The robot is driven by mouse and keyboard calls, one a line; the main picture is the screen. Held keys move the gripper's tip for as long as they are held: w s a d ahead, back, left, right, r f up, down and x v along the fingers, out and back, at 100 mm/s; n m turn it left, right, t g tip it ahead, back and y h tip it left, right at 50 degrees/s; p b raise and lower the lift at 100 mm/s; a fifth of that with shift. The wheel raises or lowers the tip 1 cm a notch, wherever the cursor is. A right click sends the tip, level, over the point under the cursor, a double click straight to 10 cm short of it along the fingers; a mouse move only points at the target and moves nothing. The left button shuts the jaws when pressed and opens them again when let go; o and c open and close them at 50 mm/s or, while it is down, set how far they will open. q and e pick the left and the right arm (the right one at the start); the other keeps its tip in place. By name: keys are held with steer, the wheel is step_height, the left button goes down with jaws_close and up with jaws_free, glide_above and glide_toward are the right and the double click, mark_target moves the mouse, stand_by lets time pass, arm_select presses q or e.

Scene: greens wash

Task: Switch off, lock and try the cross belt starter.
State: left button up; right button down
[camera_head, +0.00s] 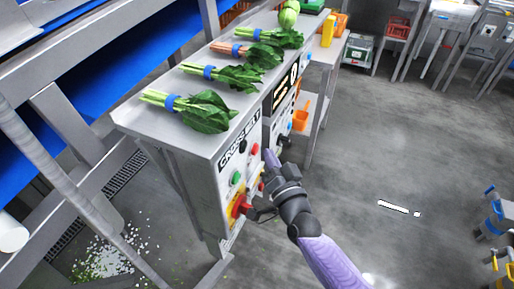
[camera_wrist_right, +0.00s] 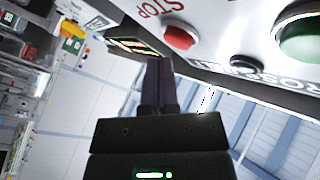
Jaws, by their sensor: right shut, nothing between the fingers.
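The cross belt starter panel (camera_head: 226,195) is on the front of a steel cabinet, under a black CROSS BELT label (camera_head: 240,140). It has a green button (camera_head: 236,178), a red button (camera_head: 255,149) and a red rotary handle on yellow (camera_head: 239,204). My right gripper (camera_head: 269,157) is shut and empty, just off the panel front. In the right wrist view its fingers (camera_wrist_right: 159,85) point toward a red STOP button (camera_wrist_right: 180,37), apparently without touching. A green button (camera_wrist_right: 305,38) and a black button (camera_wrist_right: 247,64) also show there. I cannot tell whether a padlock is fitted. My left gripper is out of view.
Banded bunches of greens (camera_head: 200,107) lie on the cabinet top. A second panel (camera_head: 285,85) adjoins behind, with an orange container (camera_head: 301,116) beyond. A blue belt (camera_head: 130,65) runs at left. Scraps (camera_head: 100,258) litter the floor at lower left. The floor (camera_head: 400,150) at right is mostly clear.

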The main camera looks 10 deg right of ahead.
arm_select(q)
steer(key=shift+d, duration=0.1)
arm_select(e)
steer(key=shift+d, duration=0.1)
arm_select(q)
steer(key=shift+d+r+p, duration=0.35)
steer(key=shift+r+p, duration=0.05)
steer(key=shift+p, duration=0.05)
arm_select(e)
steer(key=s+d, duration=0.1)
steer(key=d, duration=0.1)
steer(key=s+d, duration=0.1)
steer(key=d, duration=0.1)
steer(key=shift+s, duration=0.4)
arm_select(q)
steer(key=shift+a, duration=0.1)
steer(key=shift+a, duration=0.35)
